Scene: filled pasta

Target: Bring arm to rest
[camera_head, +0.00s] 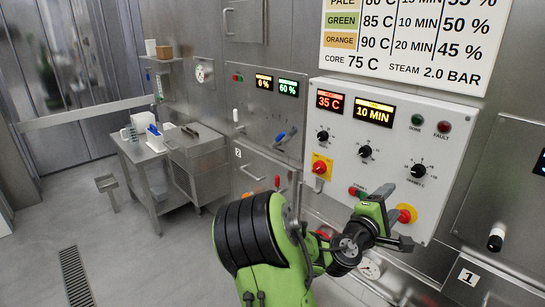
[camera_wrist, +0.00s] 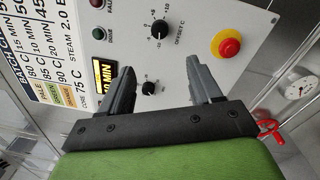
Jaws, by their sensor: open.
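My gripper (camera_wrist: 160,90) is open and empty, its two dark fingers spread apart in the wrist view. In the head view my green and black arm reaches out to the right, and my gripper (camera_head: 392,222) is in front of the lower part of the white control panel (camera_head: 335,185). In the wrist view a black knob (camera_wrist: 149,88) shows between the fingers, behind them. I cannot tell whether the gripper touches the panel.
A red and yellow stop button (camera_head: 406,214) is close beside my gripper. The panel displays read 35 C and 10 MIN. Red valve handles (camera_wrist: 270,130) and a gauge (camera_head: 369,267) are below the panel. A steel table (camera_head: 150,155) stands at the left, with open floor before it.

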